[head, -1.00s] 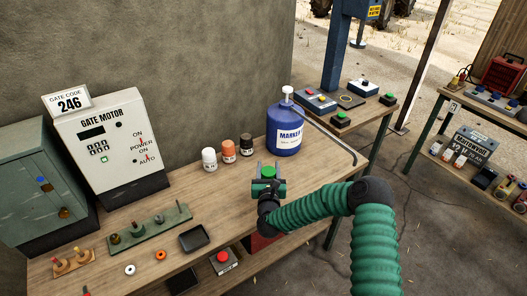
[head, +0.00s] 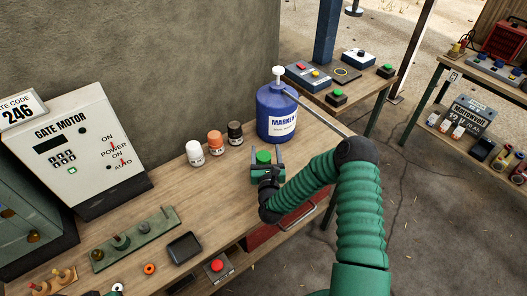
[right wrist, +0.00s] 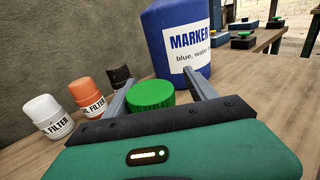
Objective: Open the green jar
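The green jar's ribbed green lid (head: 264,157) shows on the wooden bench in the head view, in front of the blue marker jug. In the right wrist view the lid (right wrist: 150,94) lies between the two grey fingers, just beyond the palm. The jar's body below the lid is hidden by my gripper. My right gripper (head: 266,160) is open, with one finger on each side of the lid. There is a gap at the right finger; I cannot tell if the left finger touches. My left gripper is not in view.
The blue marker jug (head: 277,112) stands close behind the lid. White (head: 195,153), orange (head: 216,143) and black (head: 235,133) oil filters stand to its left. A black tray (head: 184,246) and a pegged green rack (head: 135,240) are nearer. A grey gate motor box (head: 85,150) stands at left.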

